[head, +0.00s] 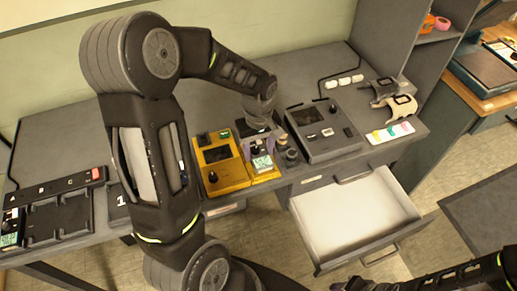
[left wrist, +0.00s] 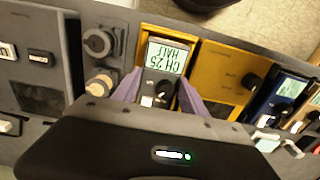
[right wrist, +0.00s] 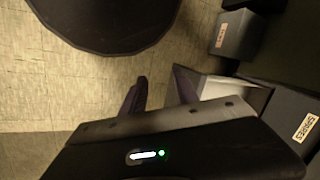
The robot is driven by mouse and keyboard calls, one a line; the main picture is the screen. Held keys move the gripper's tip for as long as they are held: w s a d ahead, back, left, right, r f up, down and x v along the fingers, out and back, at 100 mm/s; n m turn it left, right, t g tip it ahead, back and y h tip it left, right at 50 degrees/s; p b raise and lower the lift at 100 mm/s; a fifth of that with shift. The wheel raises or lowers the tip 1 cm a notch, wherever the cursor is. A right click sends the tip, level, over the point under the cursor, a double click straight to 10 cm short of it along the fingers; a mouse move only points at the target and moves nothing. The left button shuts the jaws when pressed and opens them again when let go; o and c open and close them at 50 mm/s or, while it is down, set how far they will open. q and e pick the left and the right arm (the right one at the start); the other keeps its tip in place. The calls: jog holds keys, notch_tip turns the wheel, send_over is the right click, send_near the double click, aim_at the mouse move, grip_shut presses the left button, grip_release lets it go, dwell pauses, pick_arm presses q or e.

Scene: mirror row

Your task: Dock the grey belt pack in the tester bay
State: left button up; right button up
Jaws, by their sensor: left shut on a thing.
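The grey belt pack (head: 262,162) has a lit screen and a black knob. It stands upright at the right part of the yellow tester (head: 217,163), where the bay is. In the left wrist view the pack (left wrist: 163,62) reads "CH 25 HALL" and has yellow tester edges on both sides. My left gripper (left wrist: 163,92) is shut on it, purple fingers on either side. The pack's lower end is hidden, so I cannot tell if it is fully seated. My right gripper (right wrist: 159,80) is open and empty over the floor, away from the tester.
A dark grey device (head: 325,130) and a round knobbed post (head: 291,156) stand close right of the bay. An open white drawer (head: 355,215) juts out below. A black charger rack (head: 60,215) lies at left. Headsets (head: 393,98) and a label card (head: 390,132) are at right.

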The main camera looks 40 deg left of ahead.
pick_arm(q)
jog(key=shift+f+b, duration=0.6)
jog(key=shift+f, duration=0.1)
jog(key=o, duration=1.6)
jog(key=shift+r, duration=0.25)
notch_tip(320, 180, up, 7)
jog(key=shift+r+b, duration=0.15)
jog(key=shift+b, duration=0.15)
